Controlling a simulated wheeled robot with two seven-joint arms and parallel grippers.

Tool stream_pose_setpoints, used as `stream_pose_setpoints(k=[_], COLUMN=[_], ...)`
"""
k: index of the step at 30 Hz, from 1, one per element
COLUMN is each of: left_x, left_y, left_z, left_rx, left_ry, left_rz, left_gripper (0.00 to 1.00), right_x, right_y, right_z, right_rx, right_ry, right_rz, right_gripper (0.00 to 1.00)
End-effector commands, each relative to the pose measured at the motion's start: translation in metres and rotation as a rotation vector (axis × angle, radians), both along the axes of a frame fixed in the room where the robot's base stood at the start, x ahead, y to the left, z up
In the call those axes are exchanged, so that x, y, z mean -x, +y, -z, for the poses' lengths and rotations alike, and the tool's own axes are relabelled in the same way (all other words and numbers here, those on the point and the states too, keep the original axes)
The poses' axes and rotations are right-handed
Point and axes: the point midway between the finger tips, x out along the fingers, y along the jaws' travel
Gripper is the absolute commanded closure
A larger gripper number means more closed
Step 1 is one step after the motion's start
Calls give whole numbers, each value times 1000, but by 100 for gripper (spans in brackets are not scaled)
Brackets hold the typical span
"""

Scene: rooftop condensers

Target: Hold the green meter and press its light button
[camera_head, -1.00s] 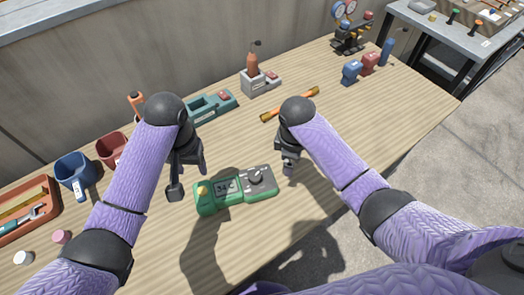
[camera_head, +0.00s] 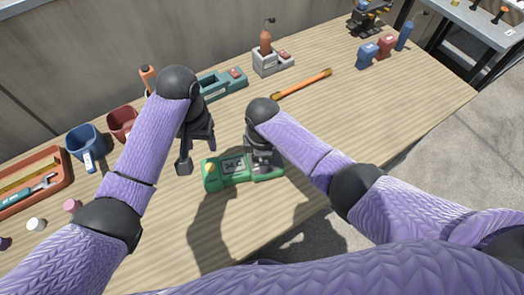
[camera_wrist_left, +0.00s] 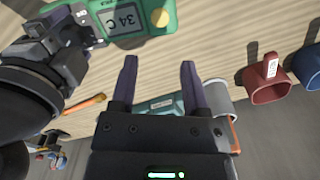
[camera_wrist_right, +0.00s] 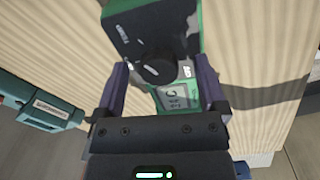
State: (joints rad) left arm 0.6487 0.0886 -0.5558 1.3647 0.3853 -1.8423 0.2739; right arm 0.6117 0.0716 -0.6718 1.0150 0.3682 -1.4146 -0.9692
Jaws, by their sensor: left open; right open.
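The green meter (camera_head: 213,180) lies on the wooden bench, with a display reading 34 C, a round yellow button (camera_wrist_left: 160,17) at its left end and a dark dial end at its right. My right gripper (camera_head: 264,165) is open over the dial end; in the right wrist view its fingers (camera_wrist_right: 163,85) stand either side of the meter (camera_wrist_right: 176,97), and I cannot tell whether they touch it. My left gripper (camera_head: 196,158) is open and empty, just left of and behind the meter's button end.
Behind stand a teal holder (camera_head: 222,84), a grey block with an orange tool (camera_head: 270,60) and an orange rod (camera_head: 302,84). Red (camera_head: 122,122) and blue (camera_head: 86,146) cups and an orange tray (camera_head: 38,183) are at left.

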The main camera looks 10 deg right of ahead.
Motion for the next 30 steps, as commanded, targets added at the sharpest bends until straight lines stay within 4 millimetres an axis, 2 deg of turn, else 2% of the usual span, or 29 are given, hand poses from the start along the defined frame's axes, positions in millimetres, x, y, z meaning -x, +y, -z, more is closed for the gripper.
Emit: stream_pose_setpoints(k=[4, 15, 17, 23, 26, 30], left_x=[0, 0, 0, 0, 0, 0], left_y=[0, 0, 0, 0, 0, 0], left_z=[0, 0, 0, 0, 0, 0], left_rx=[0, 0, 0, 0, 0, 0], left_ry=[0, 0, 0, 0, 0, 0], left_rz=[0, 0, 0, 0, 0, 0], left_gripper=[41, 41, 41, 41, 58, 88], right_x=[0, 0, 0, 0, 0, 0], right_y=[0, 0, 0, 0, 0, 0], right_z=[0, -1, -1, -1, -1, -1], right_rx=[0, 0, 0, 0, 0, 0], right_ry=[0, -1, -1, -1, -1, -1], right_rz=[0, 1, 1, 1, 1, 1], right_gripper=[11, 90, 100, 100, 100, 100])
